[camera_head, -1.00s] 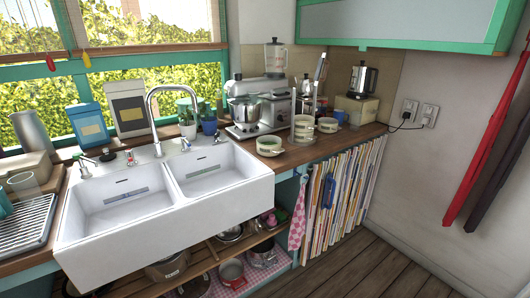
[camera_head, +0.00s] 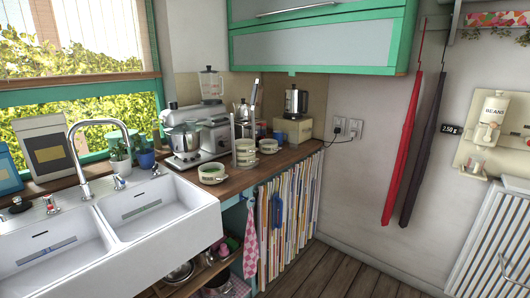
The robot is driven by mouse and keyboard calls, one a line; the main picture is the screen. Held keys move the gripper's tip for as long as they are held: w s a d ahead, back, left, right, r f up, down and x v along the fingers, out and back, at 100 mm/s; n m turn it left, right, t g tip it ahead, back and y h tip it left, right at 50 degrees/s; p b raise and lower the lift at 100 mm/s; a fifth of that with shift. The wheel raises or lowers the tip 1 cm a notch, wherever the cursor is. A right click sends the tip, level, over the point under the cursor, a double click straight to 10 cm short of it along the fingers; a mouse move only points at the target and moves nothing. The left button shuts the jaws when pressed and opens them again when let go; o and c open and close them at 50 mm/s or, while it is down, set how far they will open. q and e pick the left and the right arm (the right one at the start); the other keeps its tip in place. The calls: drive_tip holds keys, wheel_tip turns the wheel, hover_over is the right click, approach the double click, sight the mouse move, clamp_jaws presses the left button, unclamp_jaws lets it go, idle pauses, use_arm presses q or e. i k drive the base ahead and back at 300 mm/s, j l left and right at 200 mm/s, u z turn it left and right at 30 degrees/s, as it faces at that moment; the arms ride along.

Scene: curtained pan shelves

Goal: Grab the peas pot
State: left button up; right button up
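I cannot pick out a pot that reads as peas. Several small cream pots with dark marks stand on the wooden counter; one pot (camera_head: 211,172) sits alone near the sink, another (camera_head: 268,146) is farther right, and others are stacked in a rack (camera_head: 244,150). Their lettering is too small to read. Neither of my grippers is in view.
A white double sink (camera_head: 150,220) fills the lower left. A striped curtain (camera_head: 292,205) hangs under the wooden counter (camera_head: 240,180), beside a low shelf with pans (camera_head: 180,272). A mixer (camera_head: 190,130) stands behind. Wooden floor (camera_head: 335,275) is free at bottom right.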

sight(214, 175)
drive_tip(key=u, duration=0.45)
drive_tip(key=i+l+u, duration=0.4)
drive_tip(key=i+l, duration=0.15)
drive_tip(key=i, duration=0.3)
drive_tip(key=i+l+u, duration=0.45)
drive_tip(key=i+l, duration=0.3)
